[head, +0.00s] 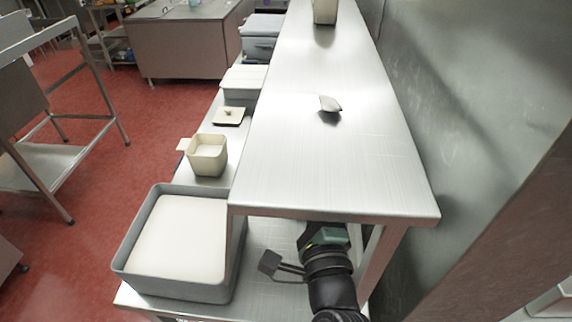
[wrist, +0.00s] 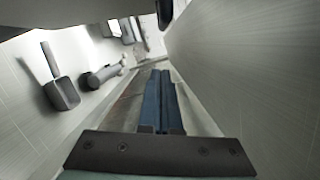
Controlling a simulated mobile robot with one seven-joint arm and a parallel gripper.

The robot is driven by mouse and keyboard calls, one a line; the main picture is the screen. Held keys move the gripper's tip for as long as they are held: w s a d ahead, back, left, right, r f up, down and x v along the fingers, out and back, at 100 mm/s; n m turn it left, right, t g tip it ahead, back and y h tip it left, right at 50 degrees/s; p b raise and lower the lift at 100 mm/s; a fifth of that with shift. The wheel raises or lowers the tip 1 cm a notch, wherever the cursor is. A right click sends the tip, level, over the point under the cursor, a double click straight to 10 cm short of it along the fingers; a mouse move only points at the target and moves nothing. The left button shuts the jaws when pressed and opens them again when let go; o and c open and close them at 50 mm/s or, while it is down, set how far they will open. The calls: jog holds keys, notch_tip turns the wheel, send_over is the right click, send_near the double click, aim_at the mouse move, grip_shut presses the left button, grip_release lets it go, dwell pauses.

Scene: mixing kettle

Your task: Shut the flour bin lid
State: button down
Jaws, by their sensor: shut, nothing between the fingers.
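A large grey bin (head: 118,262), likely the flour bin, stands at the lower left of the head view. A flat off-white surface fills its top inside the rim; I cannot tell whether this is flour or a panel. I cannot pick out a raised lid on it. My gripper (wrist: 160,102) is shut and empty, with its blue fingers together in the wrist view. In the head view my wrist is under the front of the raised shelf, to the right of the bin and apart from it. The fingertips are hidden there.
The steel shelf (head: 320,165) overhangs my arm, and a wall (head: 460,120) runs close on the right. A cream tub (head: 207,156) and small knobbed lid (head: 229,116) sit behind the bin. A dark scoop-like tool (wrist: 62,92) shows in the wrist view.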

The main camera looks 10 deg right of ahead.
jog(key=a+p, duration=0.1)
jog(key=w+a+r+p, duration=0.1)
jog(key=a+p, duration=0.1)
jog(key=p, duration=0.1)
jog(key=shift+w+a+r, duration=0.25)
jog(key=shift+w+r, duration=0.05)
jog(key=shift+w, duration=0.05)
jog(key=shift+r, duration=0.1)
